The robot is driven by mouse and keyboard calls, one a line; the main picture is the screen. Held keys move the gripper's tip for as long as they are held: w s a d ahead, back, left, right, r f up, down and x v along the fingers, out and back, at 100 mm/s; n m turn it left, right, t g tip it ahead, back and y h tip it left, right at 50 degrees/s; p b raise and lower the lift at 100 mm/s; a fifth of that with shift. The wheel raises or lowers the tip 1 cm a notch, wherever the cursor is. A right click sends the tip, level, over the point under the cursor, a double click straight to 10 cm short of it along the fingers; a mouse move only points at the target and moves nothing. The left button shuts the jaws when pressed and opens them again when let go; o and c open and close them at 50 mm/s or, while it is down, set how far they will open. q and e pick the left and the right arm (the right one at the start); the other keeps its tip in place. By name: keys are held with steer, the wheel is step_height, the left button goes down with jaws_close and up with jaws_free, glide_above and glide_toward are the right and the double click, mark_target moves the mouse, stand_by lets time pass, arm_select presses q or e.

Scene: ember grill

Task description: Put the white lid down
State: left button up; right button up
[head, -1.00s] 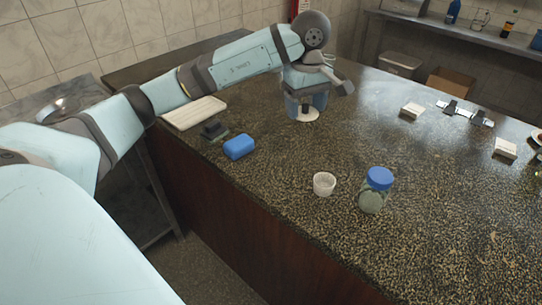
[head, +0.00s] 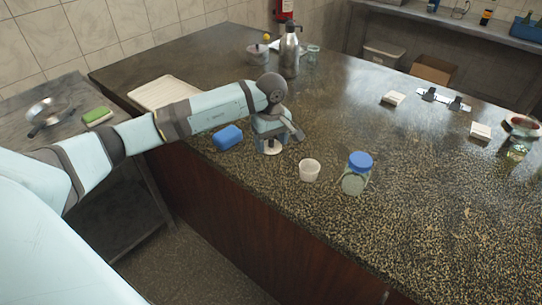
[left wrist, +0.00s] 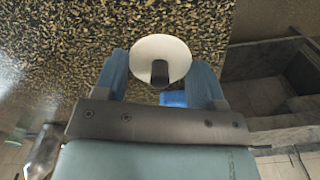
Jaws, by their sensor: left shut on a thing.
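The white lid (head: 273,150) is a round disc with a dark knob, and it also shows in the left wrist view (left wrist: 145,50). My left gripper (head: 271,142) is shut on the lid's knob, with its blue fingers (left wrist: 160,80) on both sides in the left wrist view. The lid is level and low over the speckled counter; I cannot tell whether it touches. It is between a blue block (head: 228,138) and a small white cup (head: 309,170). My right gripper is not in view.
A jar with a blue cap (head: 357,173) stands right of the cup. A pale board (head: 165,92) lies partly behind my left arm. A steel bottle (head: 289,52) and a pot (head: 258,55) stand at the back. The counter's middle (head: 340,120) is clear.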

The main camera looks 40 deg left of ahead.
mark_target(271, 165)
arm_select(q)
step_height(271, 165, down, 6)
steer(key=shift+p, duration=0.3)
steer(key=shift+f, duration=0.3)
steer(key=shift+f, duration=0.2)
steer(key=o, duration=0.9)
